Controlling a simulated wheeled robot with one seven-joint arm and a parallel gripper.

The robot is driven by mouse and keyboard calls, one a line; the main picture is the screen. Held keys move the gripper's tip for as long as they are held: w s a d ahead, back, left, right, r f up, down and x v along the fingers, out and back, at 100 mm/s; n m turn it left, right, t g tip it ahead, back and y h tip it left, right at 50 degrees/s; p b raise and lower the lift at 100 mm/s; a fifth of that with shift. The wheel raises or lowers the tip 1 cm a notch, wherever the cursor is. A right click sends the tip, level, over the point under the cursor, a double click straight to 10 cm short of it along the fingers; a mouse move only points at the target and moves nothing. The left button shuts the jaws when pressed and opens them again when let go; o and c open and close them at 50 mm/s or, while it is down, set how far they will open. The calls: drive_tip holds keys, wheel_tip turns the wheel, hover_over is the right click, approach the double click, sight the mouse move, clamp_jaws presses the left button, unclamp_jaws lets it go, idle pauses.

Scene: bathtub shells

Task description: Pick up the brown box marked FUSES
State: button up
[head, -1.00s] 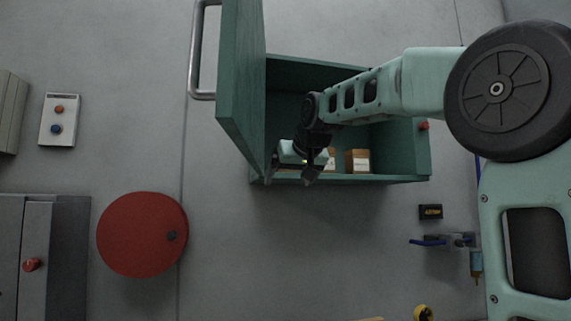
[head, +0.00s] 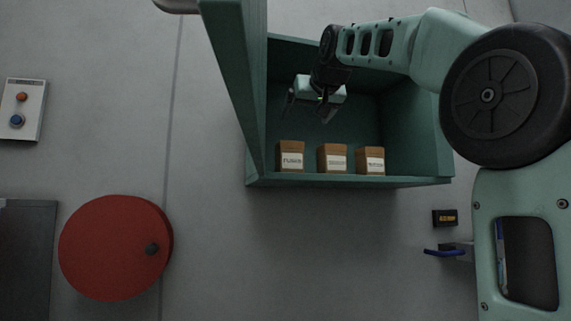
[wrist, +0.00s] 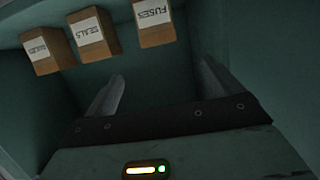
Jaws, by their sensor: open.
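The brown box marked FUSES (head: 291,158) stands at the left end of a row of three on the floor of the green wall cabinet. In the wrist view the FUSES box (wrist: 155,24) is at the top, rightmost of the three, its label upside down. My gripper (head: 309,114) is open and empty, above the boxes and apart from them. In the wrist view its two fingers (wrist: 158,85) point toward the row, with the FUSES box beyond them.
Two similar boxes stand beside it: a middle box marked SEALS (wrist: 93,34) and a right one (head: 370,161) with a label too small to read. The cabinet's open door (head: 236,80) stands close on the left. The cabinet's right side wall (head: 425,140) bounds the other side.

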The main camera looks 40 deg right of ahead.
sight(289, 147)
drive_tip(key=shift+p+x, duration=2.75)
drive_tip(key=shift+x, duration=5.85)
drive_tip(key=shift+s+f, duration=0.1)
drive_tip(key=shift+f, duration=0.05)
drive_tip(key=c, duration=1.3)
